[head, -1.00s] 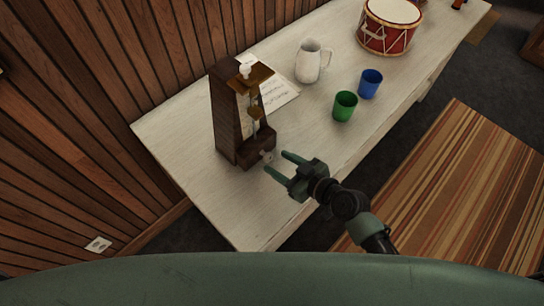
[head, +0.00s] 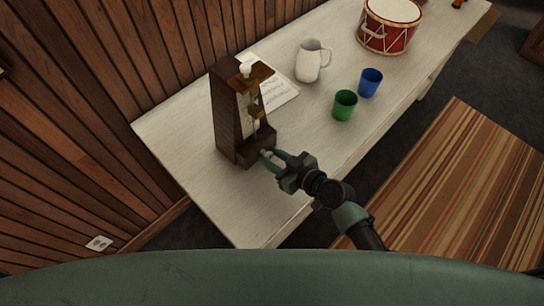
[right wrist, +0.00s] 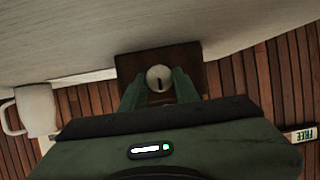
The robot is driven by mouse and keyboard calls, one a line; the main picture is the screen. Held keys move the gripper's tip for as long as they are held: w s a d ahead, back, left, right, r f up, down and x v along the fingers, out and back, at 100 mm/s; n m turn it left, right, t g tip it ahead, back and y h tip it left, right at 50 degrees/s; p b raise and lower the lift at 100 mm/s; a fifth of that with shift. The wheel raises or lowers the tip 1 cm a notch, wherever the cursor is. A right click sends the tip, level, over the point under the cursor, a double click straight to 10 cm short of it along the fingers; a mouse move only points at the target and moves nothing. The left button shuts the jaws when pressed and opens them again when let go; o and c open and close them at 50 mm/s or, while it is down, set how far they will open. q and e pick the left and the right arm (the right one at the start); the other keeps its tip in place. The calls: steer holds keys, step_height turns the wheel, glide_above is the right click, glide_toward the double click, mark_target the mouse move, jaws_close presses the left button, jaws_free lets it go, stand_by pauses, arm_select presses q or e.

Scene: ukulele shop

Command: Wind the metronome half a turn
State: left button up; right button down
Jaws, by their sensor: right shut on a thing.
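The dark wooden metronome (head: 228,122) stands upright on the pale table, its pendulum side facing right. Its winding key (head: 266,155) sticks out low on the near right side. In the right wrist view the key's round pale end (right wrist: 159,78) with a dark slot sits in front of the metronome's brown side (right wrist: 140,62). My right gripper (head: 272,161) is at the key, its green fingers (right wrist: 159,90) on either side of it and shut on it. My left gripper is not in view.
A white table (head: 185,143) carries a paper sheet (head: 276,92), a white pitcher (head: 308,64), a green cup (head: 344,105), a blue cup (head: 370,82) and a red drum (head: 389,27). The table in front of the metronome is clear. A wood-panelled wall (head: 90,90) is behind.

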steer(key=m+b, duration=0.1)
steer(key=b, duration=0.1)
steer(key=m+g+y+b, duration=0.1)
steer(key=b, duration=0.2)
steer(key=shift+w+d+f+m, duration=0.15)
steer(key=shift+f+m, duration=0.15)
steer(key=shift+m, duration=0.1)
steer(key=shift+r+m+g+y+b, duration=0.15)
steer(key=shift+m+g+y+b, duration=0.35)
steer(key=shift+m+y+b, duration=0.75)
steer(key=shift+n+h+b, duration=0.25)
steer(key=shift+h+b, duration=0.1)
steer(key=shift+b, duration=0.05)
steer(key=c, duration=1.1)
jaws_free()
steer(key=shift+d, duration=0.1)
steer(key=b+v, duration=0.1)
steer(key=v, duration=0.6)
steer(key=shift+b, duration=0.35)
steer(key=shift+d+r, duration=0.25)
steer(key=shift+d, duration=0.05)
